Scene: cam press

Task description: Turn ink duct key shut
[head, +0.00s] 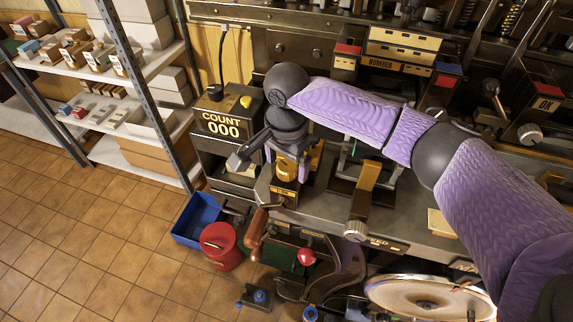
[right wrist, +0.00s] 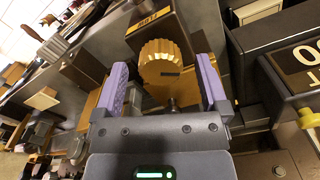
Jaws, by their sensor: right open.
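The ink duct key looks to be a ribbed, gold-coloured round knob. It shows large in the right wrist view (right wrist: 160,70), with a dark slot mark on its face, beside a dark block with a yellow label (right wrist: 148,20). In the head view the gold knob (head: 286,169) is partly hidden under my right wrist. My right gripper (head: 287,168) points down over it. Its two purple fingers are open and stand on either side of the knob, with visible gaps. My left gripper is not in view.
A counter box (head: 222,124) reading COUNT 000 stands close left of the gripper. Another brass part with a knurled knob (head: 356,230) sits to the right on the press bed. A blue bin (head: 197,220) and red can (head: 219,243) are on the floor. Shelves (head: 110,70) stand left.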

